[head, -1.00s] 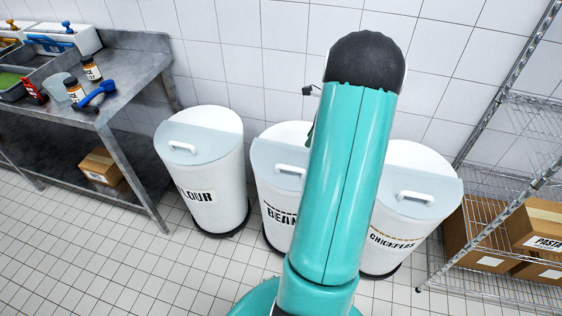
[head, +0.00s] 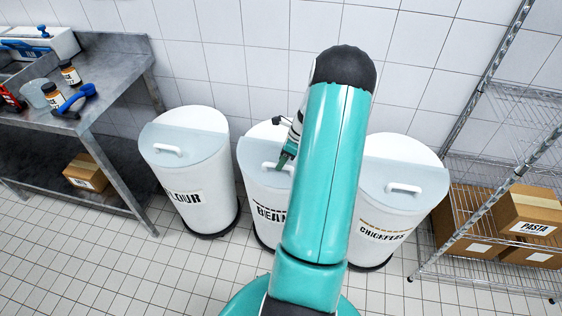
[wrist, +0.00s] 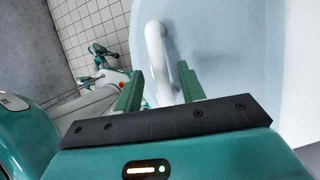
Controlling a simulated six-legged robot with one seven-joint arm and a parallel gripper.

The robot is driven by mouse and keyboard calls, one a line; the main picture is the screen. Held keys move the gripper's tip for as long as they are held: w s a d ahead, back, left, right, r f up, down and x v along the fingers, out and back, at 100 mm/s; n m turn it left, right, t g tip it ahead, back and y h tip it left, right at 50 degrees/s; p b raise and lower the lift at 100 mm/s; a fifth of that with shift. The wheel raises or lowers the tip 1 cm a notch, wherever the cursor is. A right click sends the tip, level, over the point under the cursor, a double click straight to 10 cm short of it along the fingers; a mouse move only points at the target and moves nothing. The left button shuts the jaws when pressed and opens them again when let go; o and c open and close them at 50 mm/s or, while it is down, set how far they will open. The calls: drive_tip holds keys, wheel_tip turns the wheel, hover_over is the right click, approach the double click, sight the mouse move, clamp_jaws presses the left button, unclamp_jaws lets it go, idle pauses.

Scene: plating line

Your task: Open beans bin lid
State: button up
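The beans bin (head: 268,213) is the middle of three white bins, with black lettering partly hidden by my arm. Its pale blue lid (head: 258,152) lies closed, with a white handle (head: 277,167) on it. My gripper (head: 285,160) is over the lid at the handle. In the wrist view the handle (wrist: 158,60) stands up from the lid (wrist: 225,50), and its near end lies between the two green fingers of my gripper (wrist: 163,92). The fingers are apart, with gaps on both sides of the handle.
The flour bin (head: 197,185) stands to the left and the chickpeas bin (head: 392,205) to the right, both with closed lids. A steel table (head: 120,65) is at the left, a wire shelf (head: 500,185) with boxes at the right. A tiled wall is close behind.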

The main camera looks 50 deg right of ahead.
drive_tip(key=shift+w+a+f, duration=0.2)
drive_tip(key=shift+w+f, duration=0.05)
drive_tip(key=shift+f, duration=0.25)
drive_tip(key=shift+c, duration=0.2)
clamp_jaws()
drive_tip(key=shift+d, duration=0.1)
